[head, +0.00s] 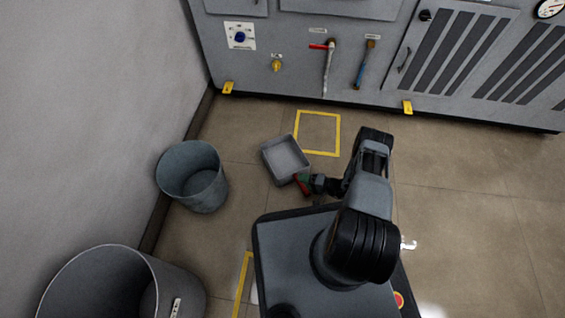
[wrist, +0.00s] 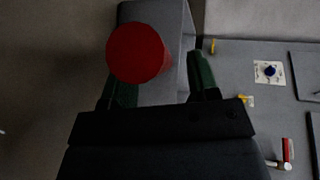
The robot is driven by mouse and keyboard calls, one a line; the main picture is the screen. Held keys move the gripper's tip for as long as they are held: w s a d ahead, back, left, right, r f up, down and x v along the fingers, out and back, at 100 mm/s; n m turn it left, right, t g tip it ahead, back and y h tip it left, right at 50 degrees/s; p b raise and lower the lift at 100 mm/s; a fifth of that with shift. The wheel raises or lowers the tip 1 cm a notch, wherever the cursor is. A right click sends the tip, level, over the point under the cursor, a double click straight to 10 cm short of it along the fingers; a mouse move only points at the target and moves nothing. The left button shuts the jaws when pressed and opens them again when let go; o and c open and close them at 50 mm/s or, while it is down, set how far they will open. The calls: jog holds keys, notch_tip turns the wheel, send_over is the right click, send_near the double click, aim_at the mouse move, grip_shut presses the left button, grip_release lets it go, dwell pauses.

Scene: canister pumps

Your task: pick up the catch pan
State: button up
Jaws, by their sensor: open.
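The catch pan (head: 286,158) is a shallow grey square tray, empty, on the floor, with a red handle (head: 302,185) at its near right corner. My gripper (head: 311,184) is at that handle, low beside the pan. In the wrist view the handle's round red end (wrist: 137,52) shows large near my open green fingers (wrist: 165,65), overlapping the left finger. Part of the grey pan (wrist: 160,14) shows behind it. Whether the fingers touch the handle I cannot tell.
A yellow square outline (head: 318,133) is on the floor just behind the pan. A grey bucket (head: 192,176) stands left of the pan, and a larger bin (head: 118,285) at the lower left. A grey cabinet (head: 300,75) with valves lines the back. Floor on the right is clear.

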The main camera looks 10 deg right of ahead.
jog(key=shift+w+a+f, duration=0.15)
jog(key=shift+w+a, duration=0.05)
jog(key=shift+a, duration=0.2)
jog(key=shift+c, duration=0.4)
grip_shut()
